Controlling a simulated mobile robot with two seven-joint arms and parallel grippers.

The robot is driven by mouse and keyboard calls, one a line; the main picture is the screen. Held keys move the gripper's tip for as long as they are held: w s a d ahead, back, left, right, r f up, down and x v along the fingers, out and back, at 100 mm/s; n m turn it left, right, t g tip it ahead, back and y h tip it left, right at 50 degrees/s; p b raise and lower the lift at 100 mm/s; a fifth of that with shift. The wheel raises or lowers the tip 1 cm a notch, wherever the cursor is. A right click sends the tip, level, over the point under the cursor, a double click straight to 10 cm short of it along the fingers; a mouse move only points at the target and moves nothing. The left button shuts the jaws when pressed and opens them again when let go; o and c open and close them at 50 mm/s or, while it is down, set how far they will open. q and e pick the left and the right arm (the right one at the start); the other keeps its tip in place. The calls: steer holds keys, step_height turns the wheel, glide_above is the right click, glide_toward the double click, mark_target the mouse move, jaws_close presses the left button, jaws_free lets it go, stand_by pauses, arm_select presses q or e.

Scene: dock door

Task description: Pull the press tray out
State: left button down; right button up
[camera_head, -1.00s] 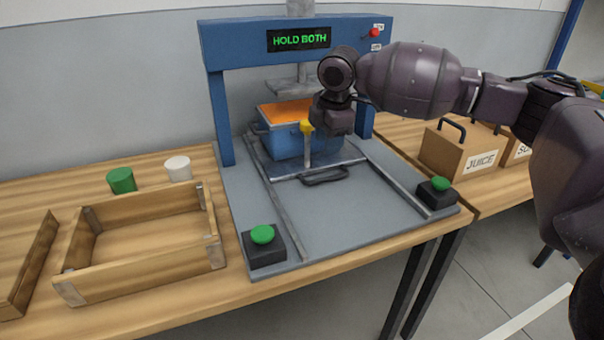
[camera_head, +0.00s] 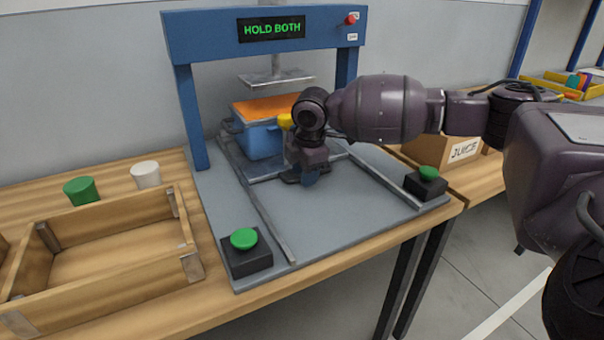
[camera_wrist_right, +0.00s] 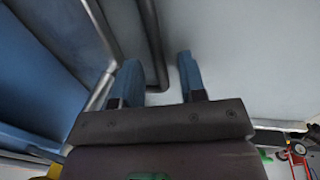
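The press tray (camera_head: 262,172) is a grey plate between the rails of the press bed, carrying a blue box (camera_head: 262,141) with an orange top. Its dark handle is mostly hidden behind my right gripper (camera_head: 308,178) in the head view. In the right wrist view, the dark handle bar (camera_wrist_right: 151,30) runs between the two blue fingers of my right gripper (camera_wrist_right: 157,68), nearer the left finger. The fingers are apart, with a gap on the right side of the bar. My left gripper is not in view.
The blue press frame (camera_head: 188,115) stands around the tray, its display reading HOLD BOTH. Green buttons stand at the front left (camera_head: 244,239) and right (camera_head: 429,173) of the bed. A wooden frame (camera_head: 110,275) and two cups lie left. The bed's front is clear.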

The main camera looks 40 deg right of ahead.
steer(key=c, duration=0.6)
jaws_close()
